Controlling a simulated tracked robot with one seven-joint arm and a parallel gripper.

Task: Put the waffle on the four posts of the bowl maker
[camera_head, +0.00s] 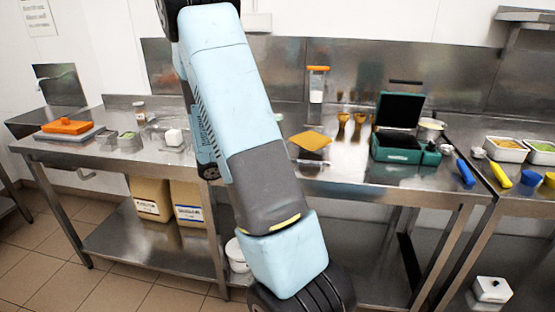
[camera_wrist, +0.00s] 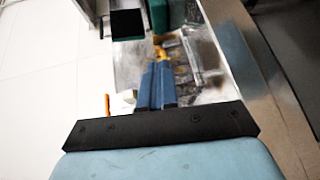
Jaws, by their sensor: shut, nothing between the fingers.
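A flat, square, orange-tan piece that looks like the waffle (camera_head: 310,140) lies on the steel counter, just right of my arm in the head view. A green machine (camera_head: 397,155) with its dark lid raised stands to its right. I cannot make out four posts on it, so I cannot tell whether it is the bowl maker. My gripper (camera_wrist: 159,66) shows in the wrist view with its blue fingers together and empty. An orange shape lies beyond the tips there, too blurred to name. My gripper is out of sight in the head view.
Small golden cups (camera_head: 343,117) stand behind the waffle, near an orange-lidded container (camera_head: 317,84). An orange block (camera_head: 67,126) rests on a grey slab at the left. A blue-handled tool (camera_head: 465,172) and food pans (camera_head: 506,149) are at the right. My arm hides part of the counter.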

